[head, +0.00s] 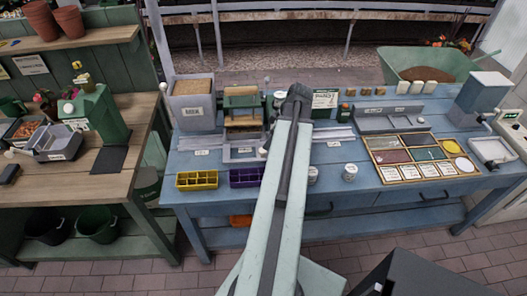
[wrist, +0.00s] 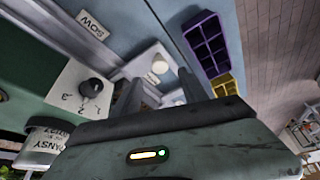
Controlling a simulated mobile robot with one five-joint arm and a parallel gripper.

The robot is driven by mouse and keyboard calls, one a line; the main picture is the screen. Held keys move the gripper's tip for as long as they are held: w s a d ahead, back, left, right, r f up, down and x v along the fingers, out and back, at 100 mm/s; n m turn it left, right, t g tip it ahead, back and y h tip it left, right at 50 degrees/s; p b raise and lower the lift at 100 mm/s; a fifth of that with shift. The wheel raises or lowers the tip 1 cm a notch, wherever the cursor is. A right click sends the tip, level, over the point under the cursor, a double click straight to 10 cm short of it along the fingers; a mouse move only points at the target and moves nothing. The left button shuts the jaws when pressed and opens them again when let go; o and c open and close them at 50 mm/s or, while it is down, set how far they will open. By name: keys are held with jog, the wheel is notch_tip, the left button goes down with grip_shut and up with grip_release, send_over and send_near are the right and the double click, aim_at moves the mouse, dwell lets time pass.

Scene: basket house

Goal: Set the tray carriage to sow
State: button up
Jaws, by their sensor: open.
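The tray carriage (head: 241,152) is a light grey tray on rails on the blue bench, below the green machine in the head view. A pale round knob (wrist: 160,67) shows in the wrist view on a grey surface that looks like part of the carriage. A white SOW label (wrist: 92,25) lies on the bench to its upper left. My gripper (wrist: 160,82) is open, its two dark fingers either side of the knob in the picture. I cannot tell whether they touch it. In the head view my arm hides the gripper's tips.
Yellow (head: 197,180) and purple (head: 246,177) cell trays sit at the bench's front edge. A dial panel (wrist: 85,90) and a pansy jar (wrist: 42,143) are close by in the wrist view. A seed frame (head: 413,178) lies to the right.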

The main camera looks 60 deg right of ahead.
aim_at(264, 151)
jog(key=b+x, duration=0.5)
jog(key=x, duration=0.2)
jog(key=shift+r, duration=0.2)
jog(key=shift+c, duration=0.3)
grip_shut()
jog(key=shift+s, duration=0.1)
dwell(0.5)
